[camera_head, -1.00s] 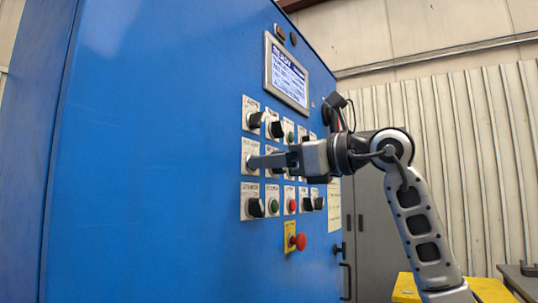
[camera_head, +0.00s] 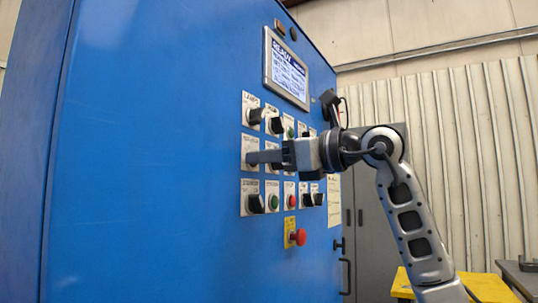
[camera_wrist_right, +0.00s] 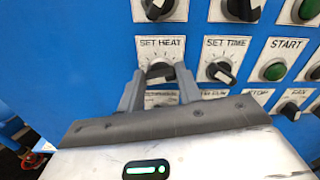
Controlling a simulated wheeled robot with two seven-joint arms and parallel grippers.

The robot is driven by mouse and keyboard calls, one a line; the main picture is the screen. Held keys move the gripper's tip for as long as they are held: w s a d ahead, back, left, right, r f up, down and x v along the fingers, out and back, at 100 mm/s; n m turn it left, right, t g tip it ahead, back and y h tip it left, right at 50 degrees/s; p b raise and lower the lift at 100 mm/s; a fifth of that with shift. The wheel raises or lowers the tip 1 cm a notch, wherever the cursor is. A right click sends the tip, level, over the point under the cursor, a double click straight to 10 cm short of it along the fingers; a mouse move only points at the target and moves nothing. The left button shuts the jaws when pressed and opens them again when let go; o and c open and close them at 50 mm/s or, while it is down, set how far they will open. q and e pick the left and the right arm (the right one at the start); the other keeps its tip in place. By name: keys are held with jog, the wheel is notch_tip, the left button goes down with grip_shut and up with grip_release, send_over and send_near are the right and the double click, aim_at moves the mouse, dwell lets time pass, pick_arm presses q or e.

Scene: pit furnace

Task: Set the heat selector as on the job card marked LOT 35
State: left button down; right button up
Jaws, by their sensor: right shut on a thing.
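The heat selector (camera_wrist_right: 160,71) is a black and silver knob on a white plate marked SET HEAT in the right wrist view. My right gripper (camera_wrist_right: 159,84) is shut on it, one finger on each side. In the head view the right gripper (camera_head: 251,158) reaches the left column, middle row of the panel and hides most of the selector. A pale paper sheet (camera_head: 334,201) hangs at the right of the controls; its writing is too small to read, so I cannot tell whether it is the LOT 35 card. My left gripper is not in view.
The blue cabinet (camera_head: 150,170) carries a lit display (camera_head: 288,69) above the controls. The SET TIME knob (camera_wrist_right: 219,72) sits right of the selector. A red emergency button (camera_head: 299,237) is below. A yellow surface (camera_head: 480,288) stands at lower right.

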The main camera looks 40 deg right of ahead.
pick_arm(q)
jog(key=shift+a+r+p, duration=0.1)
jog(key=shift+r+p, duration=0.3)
jog(key=shift+p, duration=0.8)
pick_arm(e)
jog(key=shift+d+m, duration=0.15)
jog(key=shift+m, duration=2.6)
jog(key=shift+d+m, duration=0.1)
jog(key=shift+m, duration=2.65)
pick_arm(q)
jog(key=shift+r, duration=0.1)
pick_arm(e)
jog(key=o, duration=1)
jog(key=shift+f, duration=0.1)
